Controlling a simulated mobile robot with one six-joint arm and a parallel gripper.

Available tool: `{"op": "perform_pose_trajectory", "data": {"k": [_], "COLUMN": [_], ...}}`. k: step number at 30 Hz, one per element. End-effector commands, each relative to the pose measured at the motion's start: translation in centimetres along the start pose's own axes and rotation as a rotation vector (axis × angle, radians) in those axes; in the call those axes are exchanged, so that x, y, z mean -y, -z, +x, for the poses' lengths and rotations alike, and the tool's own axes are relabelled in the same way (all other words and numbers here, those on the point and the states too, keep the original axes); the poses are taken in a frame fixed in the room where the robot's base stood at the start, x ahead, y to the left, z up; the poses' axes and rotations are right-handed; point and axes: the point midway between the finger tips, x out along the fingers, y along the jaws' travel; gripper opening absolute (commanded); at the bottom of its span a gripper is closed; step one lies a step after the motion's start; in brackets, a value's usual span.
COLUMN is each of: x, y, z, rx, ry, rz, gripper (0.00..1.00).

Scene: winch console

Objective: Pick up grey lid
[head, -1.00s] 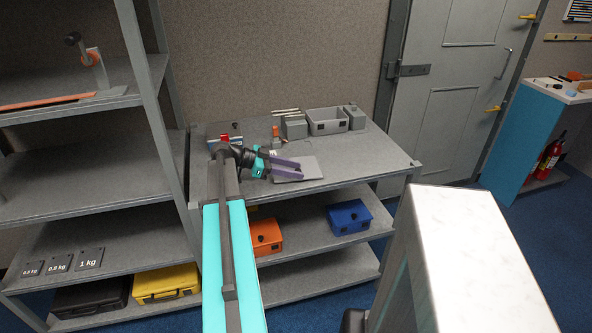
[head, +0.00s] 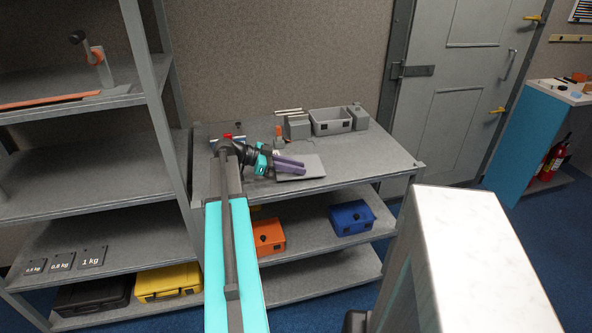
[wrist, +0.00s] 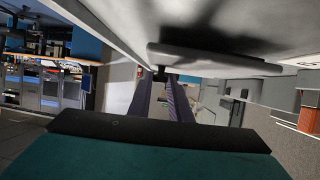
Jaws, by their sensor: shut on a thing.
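The grey lid (head: 312,171) is a flat plate lying on the top of the grey workbench (head: 375,160). It also shows in the wrist view as a dark grey slab (wrist: 215,63). My gripper (head: 302,165) reaches over it from the left, with its purple fingers nearly together. In the wrist view the fingertips (wrist: 160,82) close on a small dark knob (wrist: 160,74) at the lid. The lid looks level, and I cannot tell any gap between it and the bench.
An open grey box (head: 331,121) stands at the back of the bench between grey blocks (head: 297,127). A small orange-topped item (head: 279,133) stands behind my gripper. A white-topped cabinet (head: 470,230) is at the front right. The bench's right part is clear.

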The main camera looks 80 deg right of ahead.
Motion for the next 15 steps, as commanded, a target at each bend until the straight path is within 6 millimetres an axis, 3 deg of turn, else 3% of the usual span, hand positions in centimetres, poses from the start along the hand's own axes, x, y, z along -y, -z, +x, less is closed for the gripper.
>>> {"op": "perform_pose_trajectory", "data": {"k": [9, 15], "x": [0.0, -2.4], "y": [2.5, 3.1], "z": [-1.0, 0.3], "rx": [-0.001, -0.001], "ry": [0.0, -0.001], "rz": [0.002, 0.002], "gripper": [0.0, 0.0]}}
